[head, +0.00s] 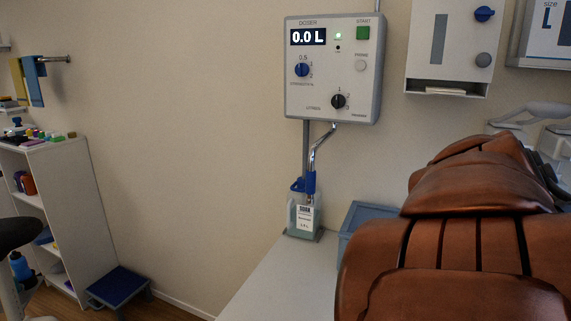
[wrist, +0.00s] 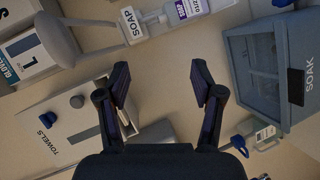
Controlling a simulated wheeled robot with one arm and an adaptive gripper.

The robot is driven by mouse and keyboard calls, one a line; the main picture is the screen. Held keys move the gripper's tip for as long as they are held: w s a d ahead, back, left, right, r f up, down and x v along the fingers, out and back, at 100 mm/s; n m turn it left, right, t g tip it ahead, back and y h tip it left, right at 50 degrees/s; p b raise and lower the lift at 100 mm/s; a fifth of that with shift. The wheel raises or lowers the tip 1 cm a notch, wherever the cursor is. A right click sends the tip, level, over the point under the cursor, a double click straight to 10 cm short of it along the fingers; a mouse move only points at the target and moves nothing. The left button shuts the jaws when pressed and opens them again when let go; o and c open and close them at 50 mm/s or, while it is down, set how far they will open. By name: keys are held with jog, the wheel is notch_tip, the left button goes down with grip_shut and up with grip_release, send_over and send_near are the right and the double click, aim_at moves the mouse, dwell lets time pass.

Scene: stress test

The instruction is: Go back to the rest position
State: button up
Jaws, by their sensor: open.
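My gripper (wrist: 161,82) is open in the wrist view, with its two dark fingers spread apart and nothing between them. Past the fingers are a plain wall and fittings that appear turned in this view. The gripper itself cannot be made out in the head view, where copper-coloured links of my arm fill the lower right and hide part of the counter.
A doser panel (head: 333,68) reads 0.0 L above a labelled bottle (head: 305,217) on the white counter (head: 268,285). A blue-grey SOAK bin (wrist: 254,77) and towel dispenser (wrist: 72,126) flank the gripper. A shelf (head: 62,165) and blue step stool (head: 119,285) stand left.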

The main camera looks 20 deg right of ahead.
jog(key=s+a+f+m+g+y, duration=0.15)
jog(key=a+f+y, duration=0.25)
jog(key=a+f, duration=0.6)
jog(key=s+a+f+m+g+y, duration=0.15)
jog(key=a+f+y, duration=0.5)
jog(key=f, duration=0.65)
jog(key=s+a+f+g+y, duration=0.1)
jog(key=s+a+f+g, duration=0.1)
jog(key=s+a+f, duration=0.2)
jog(key=s+a+f+g+y, duration=0.1)
jog(key=s+a+f+g, duration=0.2)
jog(key=s+a, duration=0.5)
jog(key=a+f, duration=0.1)
jog(key=a, duration=0.4)
jog(key=shift+s+a+f+g, duration=0.15)
jog(key=shift+s+g, duration=0.1)
jog(key=shift+g, duration=0.05)
